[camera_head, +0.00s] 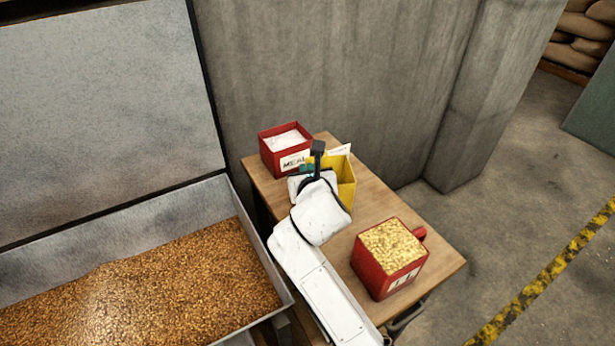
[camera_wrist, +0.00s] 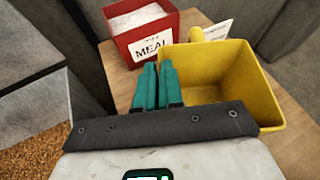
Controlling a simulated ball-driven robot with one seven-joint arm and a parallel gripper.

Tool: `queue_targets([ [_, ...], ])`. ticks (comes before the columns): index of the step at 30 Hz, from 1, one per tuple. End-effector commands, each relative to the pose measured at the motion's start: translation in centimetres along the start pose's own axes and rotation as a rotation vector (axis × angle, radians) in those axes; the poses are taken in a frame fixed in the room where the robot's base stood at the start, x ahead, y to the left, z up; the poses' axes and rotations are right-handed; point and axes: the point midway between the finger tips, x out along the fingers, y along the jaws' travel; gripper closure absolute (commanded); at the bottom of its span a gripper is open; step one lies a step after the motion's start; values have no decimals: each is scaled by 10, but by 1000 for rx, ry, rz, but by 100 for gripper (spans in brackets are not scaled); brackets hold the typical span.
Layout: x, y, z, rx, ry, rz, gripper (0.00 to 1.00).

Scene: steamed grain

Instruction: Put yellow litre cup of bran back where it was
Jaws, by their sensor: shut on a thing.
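The yellow litre cup (camera_head: 346,184) is at the back part of the small wooden table, partly hidden by my arm in the head view. In the wrist view the yellow cup (camera_wrist: 228,75) shows a bare inside, with no bran visible. My gripper (camera_wrist: 160,85) has its two teal fingers close together at the cup's left wall and is shut on it. My gripper (camera_head: 308,169) is mostly hidden by my own wrist in the head view. I cannot tell whether the cup's base touches the table.
A red box marked MEAL (camera_head: 284,148) with white contents stands close left of the cup. A red cup of yellowish grain (camera_head: 388,258) stands near the front of the table (camera_head: 440,262). A white card (camera_head: 340,150) is behind the yellow cup. A metal grain bin (camera_head: 215,190) is left.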

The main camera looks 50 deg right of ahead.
Motion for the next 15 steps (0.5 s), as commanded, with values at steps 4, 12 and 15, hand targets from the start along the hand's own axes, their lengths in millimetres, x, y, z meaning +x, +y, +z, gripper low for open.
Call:
queue_targets([
  [4,5,1,-12,-1,-2,0,100],
  [12,5,1,-12,-1,-2,0,100],
  [15,6,1,-15,-2,-1,-1,100],
])
